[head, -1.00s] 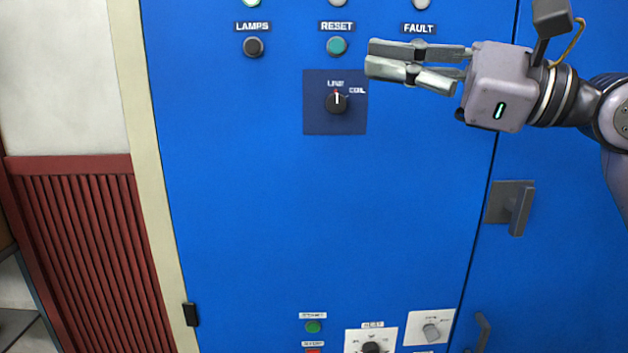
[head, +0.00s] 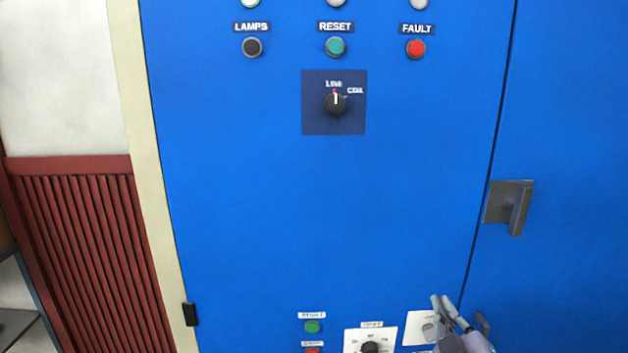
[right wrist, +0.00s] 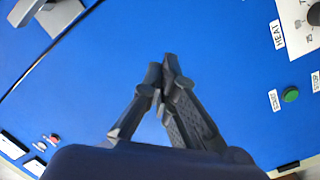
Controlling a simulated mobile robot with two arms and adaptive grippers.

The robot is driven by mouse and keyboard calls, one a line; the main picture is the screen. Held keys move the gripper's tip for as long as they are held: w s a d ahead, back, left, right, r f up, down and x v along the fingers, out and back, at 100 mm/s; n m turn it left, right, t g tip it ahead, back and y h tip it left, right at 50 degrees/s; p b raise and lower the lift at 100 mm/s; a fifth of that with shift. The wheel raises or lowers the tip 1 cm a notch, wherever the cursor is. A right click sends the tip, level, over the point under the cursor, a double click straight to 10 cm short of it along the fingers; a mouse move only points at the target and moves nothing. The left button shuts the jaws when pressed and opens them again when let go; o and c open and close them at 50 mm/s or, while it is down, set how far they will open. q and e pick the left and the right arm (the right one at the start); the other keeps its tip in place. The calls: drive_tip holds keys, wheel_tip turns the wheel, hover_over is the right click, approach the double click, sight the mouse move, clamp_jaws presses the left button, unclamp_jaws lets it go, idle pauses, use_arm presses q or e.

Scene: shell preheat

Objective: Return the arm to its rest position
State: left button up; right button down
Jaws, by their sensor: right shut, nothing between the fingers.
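My right gripper (head: 446,306) shows at the bottom right of the head view, in front of the lower part of the blue cabinet (head: 400,215). It partly covers a white switch plate (head: 413,328). In the right wrist view its fingertips (right wrist: 168,68) are together with nothing between them, and blue cabinet surface lies beyond. Most of my right arm is out of the head view. My left gripper is in neither view.
A LINE/COIL selector knob (head: 335,103) sits below the LAMPS (head: 252,47), RESET (head: 336,46) and red FAULT (head: 415,48) buttons. A door handle (head: 511,206) sticks out at right. A green button (head: 313,327) and a black knob (head: 370,348) are low on the panel.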

drive_tip(key=s+f+m+g, duration=0.3)
drive_tip(key=s+f+g, duration=0.3)
drive_tip(key=f, duration=0.6)
drive_tip(key=s+a+f+m+g+y, duration=0.1)
drive_tip(key=s+f+g, duration=0.3)
drive_tip(key=s+f, duration=0.5)
drive_tip(key=s+a+f+m+g+y, duration=0.15)
drive_tip(key=s+f+g, duration=0.35)
drive_tip(key=s, duration=0.7)
drive_tip(key=s+f+b, duration=0.3)
drive_tip(key=f, duration=2.8)
drive_tip(key=s+d+f+g+b, duration=0.1)
drive_tip(key=s+d+f+g, duration=0.1)
drive_tip(key=s+f, duration=1.4)
drive_tip(key=shift+s+d+f+h, duration=0.15)
drive_tip(key=shift+d+f+h, duration=0.2)
drive_tip(key=shift+d+f, duration=0.1)
